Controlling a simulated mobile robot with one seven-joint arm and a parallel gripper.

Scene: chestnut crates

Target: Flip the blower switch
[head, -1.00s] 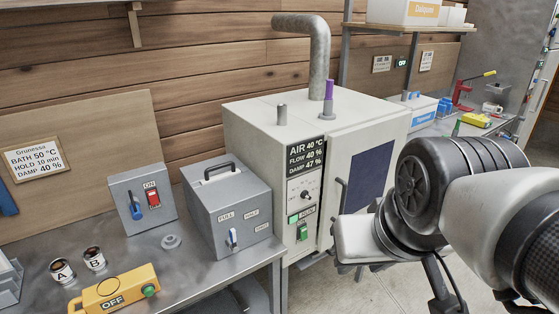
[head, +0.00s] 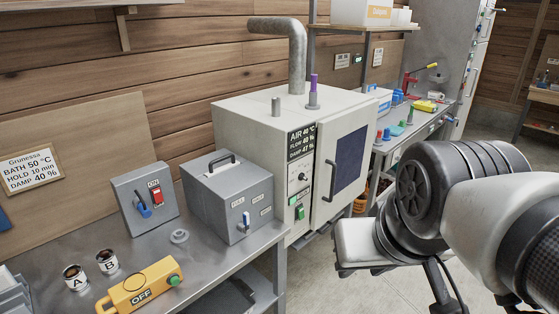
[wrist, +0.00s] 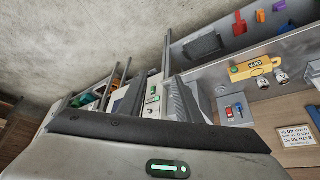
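No label reading "blower" is legible. The cream cabinet (head: 268,130) has a dark panel reading AIR, FLOW and DAMP, a dial, and a green switch (head: 300,212) low on its front. Left of it, a grey upright box (head: 130,194) has a red switch (head: 157,195) under ON and a blue lever. In the wrist view, the cabinet's front (wrist: 153,98) and the red switch (wrist: 229,111) are small and tilted. My arm spans the right of the head view, with its end apart from the cabinet.
A grey handled box (head: 228,196) with a blue-and-white lever stands between the upright box and the cabinet. A yellow OFF unit (head: 138,288) and two labelled cups (head: 76,278) are on the steel bench. The cabinet door has a vertical handle (head: 331,180). Floor is open in front.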

